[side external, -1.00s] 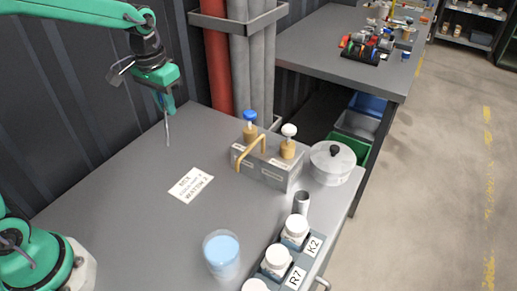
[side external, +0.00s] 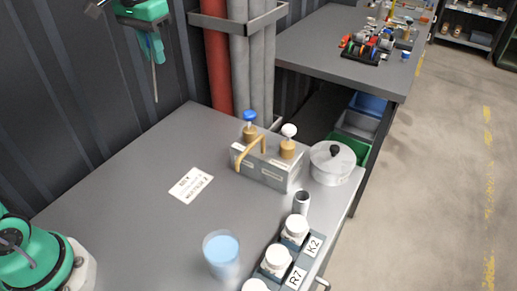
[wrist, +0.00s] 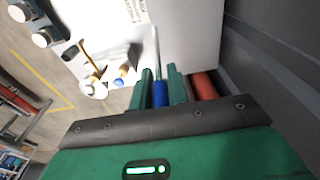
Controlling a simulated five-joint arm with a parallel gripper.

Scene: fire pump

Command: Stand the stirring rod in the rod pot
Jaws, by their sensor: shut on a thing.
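My gripper (side external: 151,48) is shut on the stirring rod (side external: 155,82), high above the table's back left. The thin grey rod hangs nearly upright with its lower end in the air. In the wrist view, my gripper (wrist: 161,88) has the rod's blue upper part (wrist: 160,94) between its fingers, and the thin shaft reaches away beyond them. A small grey open cylinder, which looks like the rod pot (side external: 302,203), stands near the table's right edge, well apart from the rod. The inside of the pot is too small to make out.
A grey caddy (side external: 262,174) with a tan handle and two capped bottles stands near the pot, beside a lidded metal pan (side external: 332,165). A beaker of blue liquid (side external: 222,258) and white-capped jars (side external: 277,259) are at the front.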

